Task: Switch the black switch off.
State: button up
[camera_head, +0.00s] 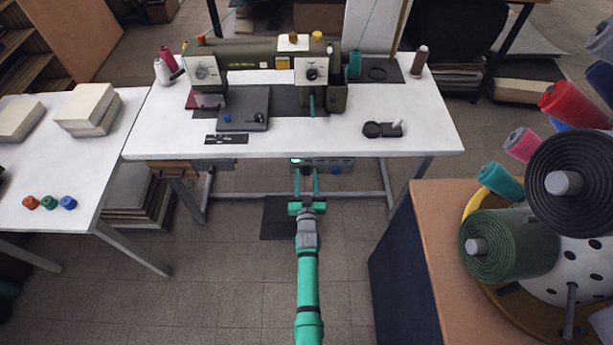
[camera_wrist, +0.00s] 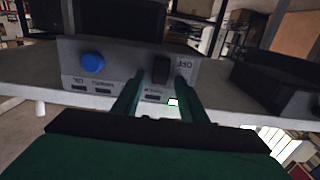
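The black switch (camera_wrist: 161,70) is a dark upright rocker or toggle on a grey control panel (camera_wrist: 120,60) in the wrist view. My gripper (camera_wrist: 160,80) is open, with one green finger on either side of the switch. Whether either finger touches it, I cannot tell. In the head view, my gripper (camera_head: 306,176) reaches to the panel (camera_head: 345,163) below the table's front edge. A green light (camera_head: 296,161) glows there beside the fingers. The switch itself is not clearly seen in the head view.
A blue button (camera_wrist: 92,62) sits on the same panel, beside the switch; it also shows in the head view (camera_head: 335,170). The white table (camera_head: 430,135) above carries a sewing machine (camera_head: 250,55). A cabinet with large spools (camera_head: 510,245) stands at the right.

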jog(key=shift+w, duration=0.1)
jog(key=shift+c, duration=0.6)
grip_shut()
jog(key=shift+f, duration=0.1)
jog(key=shift+f+t, duration=0.3)
jog(key=shift+t, duration=0.9)
jog(key=shift+o, duration=0.6)
grip_release()
